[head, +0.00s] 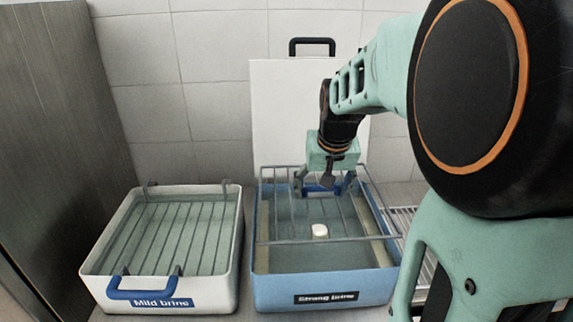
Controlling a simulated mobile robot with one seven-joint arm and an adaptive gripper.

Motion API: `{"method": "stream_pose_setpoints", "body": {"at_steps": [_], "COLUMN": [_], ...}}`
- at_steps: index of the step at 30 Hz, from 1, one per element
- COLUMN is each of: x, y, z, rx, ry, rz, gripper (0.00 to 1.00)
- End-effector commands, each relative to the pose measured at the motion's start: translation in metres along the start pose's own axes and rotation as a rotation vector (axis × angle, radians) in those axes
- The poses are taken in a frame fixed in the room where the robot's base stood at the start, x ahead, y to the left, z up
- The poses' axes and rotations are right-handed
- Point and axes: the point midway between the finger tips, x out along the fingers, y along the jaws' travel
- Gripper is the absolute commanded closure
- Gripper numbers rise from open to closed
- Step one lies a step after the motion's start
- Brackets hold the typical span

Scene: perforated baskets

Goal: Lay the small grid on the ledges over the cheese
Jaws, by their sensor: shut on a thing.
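My gripper (324,184) is shut on the blue handle of the small grid (291,240), over the blue basin (325,283) labelled "Strong brine". The grid is a light metal frame with thin bars and spans part of the basin's opening. Whether it touches the ledges or hangs just above them I cannot tell. The cheese (320,231) is a small white block in the basin, seen near the grid's front bar. Pale ledges (384,252) run along the basin's inner sides. My gripper partly hides the grid's rear.
A white basin (226,275) labelled "Mild brine" stands at left with a barred grid and blue handle (145,290). A white panel (285,110) with a black handle stands behind the blue basin. A wire rack (408,222) lies at right, partly behind my arm.

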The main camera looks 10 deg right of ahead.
Motion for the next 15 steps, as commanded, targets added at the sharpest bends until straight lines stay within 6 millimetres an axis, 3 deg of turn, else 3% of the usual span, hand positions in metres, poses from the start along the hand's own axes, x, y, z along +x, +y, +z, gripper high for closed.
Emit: {"method": "stream_pose_setpoints", "body": {"at_steps": [15], "x": [0.048], "y": [0.0], "z": [0.019], "rx": [0.0], "ry": [0.003], "rz": [0.0], "gripper": [0.63]}}
